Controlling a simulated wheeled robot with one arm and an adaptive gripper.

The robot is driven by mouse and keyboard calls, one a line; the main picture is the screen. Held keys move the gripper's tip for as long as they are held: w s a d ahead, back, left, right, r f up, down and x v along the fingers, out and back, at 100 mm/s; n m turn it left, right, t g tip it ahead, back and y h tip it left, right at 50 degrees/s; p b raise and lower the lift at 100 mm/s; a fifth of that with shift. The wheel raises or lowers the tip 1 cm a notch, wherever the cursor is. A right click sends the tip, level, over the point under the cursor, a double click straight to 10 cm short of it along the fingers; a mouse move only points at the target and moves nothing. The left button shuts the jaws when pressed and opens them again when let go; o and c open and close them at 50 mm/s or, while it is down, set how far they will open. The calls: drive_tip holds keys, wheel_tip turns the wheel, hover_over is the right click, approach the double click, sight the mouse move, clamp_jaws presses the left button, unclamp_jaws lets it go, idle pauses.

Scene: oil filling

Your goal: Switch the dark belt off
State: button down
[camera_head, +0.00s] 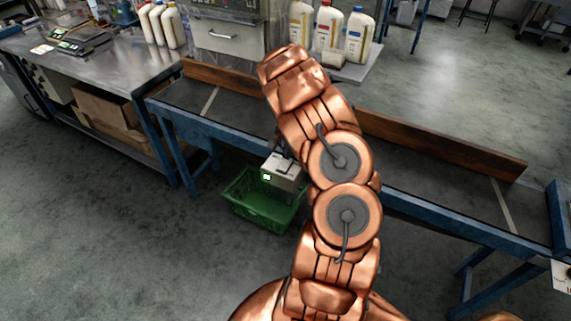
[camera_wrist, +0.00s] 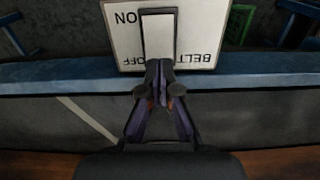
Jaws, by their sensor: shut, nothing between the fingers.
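The dark belt (camera_head: 425,165) runs in a blue frame across the head view. Its switch box (camera_head: 283,172), grey with a small lit green-white spot, hangs on the near side of the frame, partly hidden by my arm. In the wrist view the white switch plate (camera_wrist: 205,35) reads ON, OFF and BELT upside down, with a pale grey rocker or lever (camera_wrist: 158,35) in its middle. My gripper (camera_wrist: 160,68) is shut and empty, its tips at the OFF end of that lever. I cannot tell whether they touch. My arm hides it in the head view.
A green crate (camera_head: 262,203) stands on the floor below the switch box. A wooden rail (camera_head: 440,140) lines the belt's far side. Several bottles (camera_head: 329,30) stand on a shelf behind. A steel bench (camera_head: 95,65) is at left. The floor at lower left is clear.

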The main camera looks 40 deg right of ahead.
drive_tip(key=shift+f+b, duration=0.55)
drive_tip(key=shift+f, duration=0.4)
idle(0.5)
drive_tip(key=shift+r, duration=0.1)
drive_tip(key=shift+r+b, duration=0.35)
drive_tip(key=shift+r, duration=3.1)
